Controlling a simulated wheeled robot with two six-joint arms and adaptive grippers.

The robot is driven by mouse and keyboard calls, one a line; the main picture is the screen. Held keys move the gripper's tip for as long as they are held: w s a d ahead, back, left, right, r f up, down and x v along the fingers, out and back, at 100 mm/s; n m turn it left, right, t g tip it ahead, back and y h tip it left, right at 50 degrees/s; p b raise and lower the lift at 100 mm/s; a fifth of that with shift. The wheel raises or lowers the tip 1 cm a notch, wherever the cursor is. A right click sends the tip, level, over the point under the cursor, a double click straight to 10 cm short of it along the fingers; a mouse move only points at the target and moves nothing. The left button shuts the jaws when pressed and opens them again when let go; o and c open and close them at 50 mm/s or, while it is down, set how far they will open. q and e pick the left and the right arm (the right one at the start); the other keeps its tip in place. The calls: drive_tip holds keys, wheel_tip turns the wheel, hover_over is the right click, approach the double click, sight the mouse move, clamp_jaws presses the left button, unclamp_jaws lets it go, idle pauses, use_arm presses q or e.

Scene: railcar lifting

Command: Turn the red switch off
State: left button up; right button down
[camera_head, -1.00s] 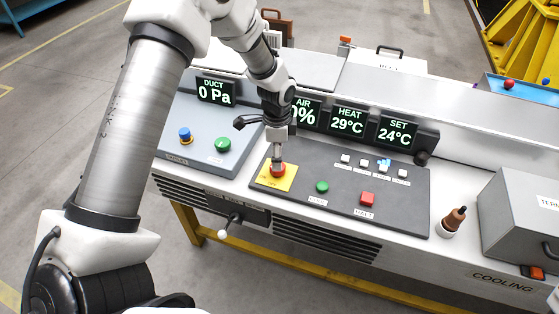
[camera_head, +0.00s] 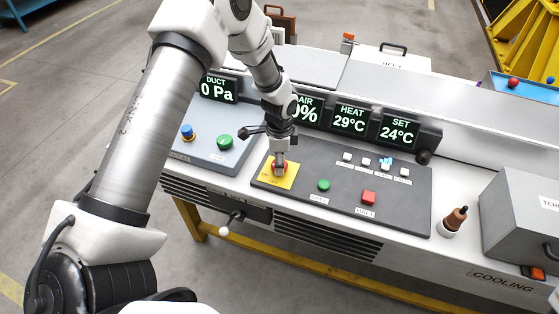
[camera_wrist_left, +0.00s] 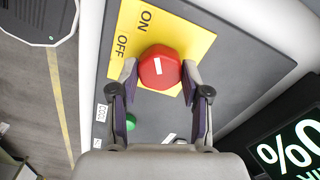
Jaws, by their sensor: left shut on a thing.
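The red switch is a round red knob (camera_wrist_left: 160,67) with a short white mark, on a yellow plate (camera_wrist_left: 192,50) printed ON and OFF. In the wrist view the white mark runs roughly up and down the picture. In the head view the yellow plate (camera_head: 264,179) lies at the left end of the dark panel, and the knob is mostly covered by my gripper. My left gripper (camera_head: 280,170) points down onto the knob, its two fingers on opposite sides of it and shut on it. My right gripper is not in view.
Displays (camera_head: 350,118) stand behind. A blue knob (camera_head: 187,131) and another green button (camera_head: 224,142) are on the grey panel at left.

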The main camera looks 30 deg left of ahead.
use_arm(q)
drive_tip(key=shift+s+n, duration=0.1)
drive_tip(key=shift+n, duration=0.2)
drive_tip(key=n+p, duration=0.2)
drive_tip(key=n, duration=0.3)
drive_tip(key=n+p, duration=0.1)
drive_tip(key=n, duration=0.2)
drive_tip(key=shift+n+p, duration=0.4)
drive_tip(key=shift+s+f+n+p, duration=0.15)
drive_tip(key=shift+n+p, duration=0.25)
drive_tip(key=shift+n, duration=0.8)
drive_tip(key=o, duration=1.1)
drive_tip(key=shift+o, duration=0.2)
drive_tip(key=shift+w, duration=0.25)
